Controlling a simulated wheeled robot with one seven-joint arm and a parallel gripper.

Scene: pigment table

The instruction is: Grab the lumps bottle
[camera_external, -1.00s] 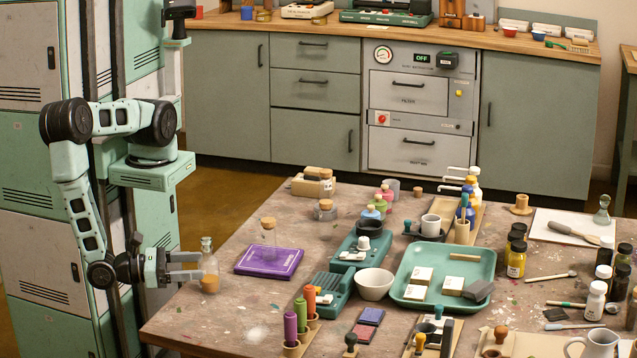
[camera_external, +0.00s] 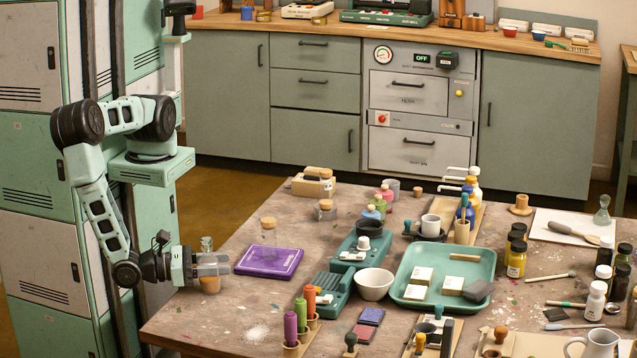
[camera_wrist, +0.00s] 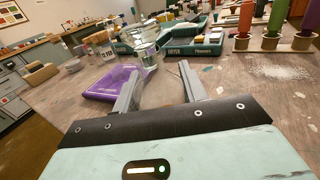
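A clear glass bottle (camera_external: 207,244) with brown contents (camera_external: 210,286) low inside stands upright near the table's left edge in the external view. I can read no label on it; it appears to be the lumps bottle. My gripper (camera_external: 222,264) is level at its mid-height, and the fingers cross in front of its middle, hiding that part. In the wrist view, the fingers of my gripper (camera_wrist: 160,72) are apart with a clear gap.
A purple book (camera_external: 268,262) lies just right of the fingertips; a corked glass vessel (camera_external: 268,224) stands at it. Green, purple and orange sticks in holders (camera_external: 303,318) stand nearer the front. A teal tray (camera_external: 408,293) and a white bowl (camera_external: 374,285) are further right.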

